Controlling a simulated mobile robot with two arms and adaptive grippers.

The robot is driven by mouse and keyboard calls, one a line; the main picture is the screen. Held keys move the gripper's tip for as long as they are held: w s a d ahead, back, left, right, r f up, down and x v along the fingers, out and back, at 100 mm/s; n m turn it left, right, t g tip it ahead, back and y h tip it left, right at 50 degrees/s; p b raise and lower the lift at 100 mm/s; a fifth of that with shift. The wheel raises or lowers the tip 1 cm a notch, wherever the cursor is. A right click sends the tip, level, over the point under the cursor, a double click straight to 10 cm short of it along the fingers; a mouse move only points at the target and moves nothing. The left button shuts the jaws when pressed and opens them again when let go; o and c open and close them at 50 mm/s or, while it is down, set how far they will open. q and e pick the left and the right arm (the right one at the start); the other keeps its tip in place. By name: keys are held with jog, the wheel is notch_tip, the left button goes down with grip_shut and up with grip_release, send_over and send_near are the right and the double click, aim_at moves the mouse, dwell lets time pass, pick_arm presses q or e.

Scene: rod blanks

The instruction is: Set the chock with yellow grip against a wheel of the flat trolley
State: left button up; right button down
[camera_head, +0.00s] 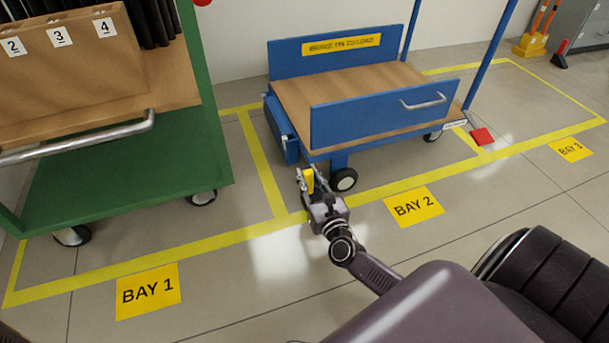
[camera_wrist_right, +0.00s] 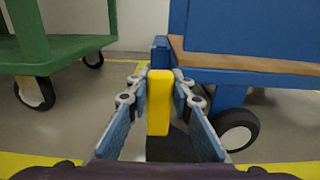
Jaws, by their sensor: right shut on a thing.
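The chock's yellow grip (camera_head: 308,180) is between the fingers of my right gripper (camera_head: 306,182), which is shut on it. In the right wrist view the yellow grip (camera_wrist_right: 159,102) stands upright between the two fingers (camera_wrist_right: 160,88), with a dark body (camera_wrist_right: 172,146) below it, mostly hidden. The blue flat trolley (camera_head: 370,115) with a wooden deck stands in bay 2. Its near front wheel (camera_head: 344,180) is just right of my right gripper; this wheel (camera_wrist_right: 237,130) shows right of the grip, with a gap between. My left gripper is not in view.
A green trolley (camera_head: 125,190) with a metal handle stands in bay 1 at left. A red object (camera_head: 482,136) lies on the floor by the blue trolley's right end. Yellow and orange items (camera_head: 535,35) stand at the back right. Floor in front of bay 2 is open.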

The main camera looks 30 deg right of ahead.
jog(key=w, duration=0.1)
jog(key=w+f+b, duration=0.1)
jog(key=b, duration=0.1)
jog(key=shift+w+d+f, duration=0.2)
jog(key=shift+w+d, duration=0.15)
jog(key=shift+w, duration=0.05)
jog(key=c, duration=1.7)
grip_release()
jog(key=shift+f, duration=0.15)
jog(key=shift+r, duration=0.2)
jog(key=p+v, duration=0.4)
jog(key=v, duration=0.8)
jog(key=shift+f, duration=0.1)
